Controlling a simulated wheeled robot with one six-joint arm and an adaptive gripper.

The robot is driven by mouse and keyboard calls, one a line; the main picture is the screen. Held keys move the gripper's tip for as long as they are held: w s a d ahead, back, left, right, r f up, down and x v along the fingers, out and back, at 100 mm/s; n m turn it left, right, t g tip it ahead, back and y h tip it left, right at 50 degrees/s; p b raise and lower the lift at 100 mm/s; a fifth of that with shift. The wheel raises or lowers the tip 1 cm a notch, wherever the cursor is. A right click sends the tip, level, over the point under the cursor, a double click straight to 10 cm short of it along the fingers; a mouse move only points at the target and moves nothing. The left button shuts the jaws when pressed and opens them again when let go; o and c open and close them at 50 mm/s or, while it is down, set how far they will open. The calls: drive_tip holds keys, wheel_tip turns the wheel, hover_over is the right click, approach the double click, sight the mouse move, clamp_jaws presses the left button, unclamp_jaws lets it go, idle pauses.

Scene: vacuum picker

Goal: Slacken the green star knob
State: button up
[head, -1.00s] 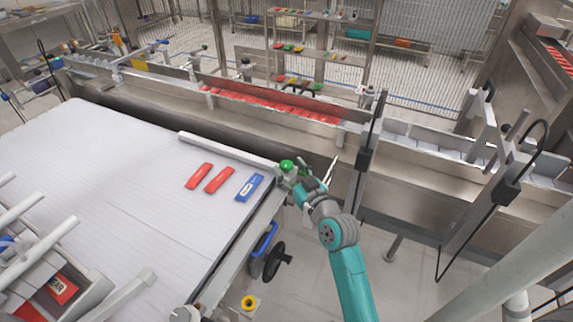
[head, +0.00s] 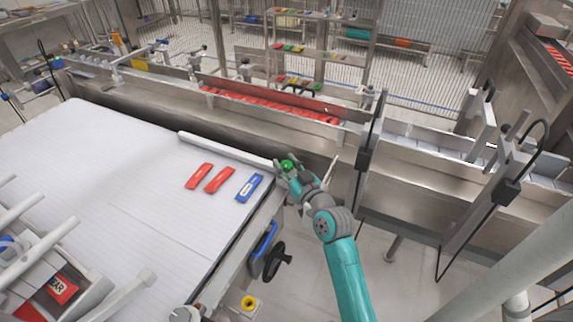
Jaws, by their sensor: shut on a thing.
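The green star knob (head: 287,165) sits at the far right corner of the white belt, by the end of the pale guide rail. My gripper (head: 284,170) is at the knob, its fingers shut on it. The knob's upper part shows green between the fingers, and its lower part is hidden by them. My teal and grey arm reaches up to it from the bottom of the head view.
The white belt (head: 100,180) carries two red packs (head: 219,180) and a blue pack (head: 249,187) left of my gripper. The guide rail (head: 225,148) ends beside the knob. A steel channel with red packs (head: 270,104) runs behind. A black handwheel (head: 277,262) is below the belt's edge.

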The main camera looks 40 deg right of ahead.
drive_tip(key=shift+d+y, duration=0.15)
drive_tip(key=shift+y, duration=0.15)
drive_tip(key=shift+f+n+y, duration=0.1)
drive_tip(key=shift+n+y, duration=0.2)
drive_tip(key=shift+n, duration=0.1)
drive_tip(key=shift+n+t+y, duration=0.3)
drive_tip(key=shift+n+y, duration=0.6)
drive_tip(key=shift+y, duration=0.6)
drive_tip(key=o, duration=1.2)
drive_tip(key=s, duration=1.2)
drive_tip(key=shift+a, duration=0.2)
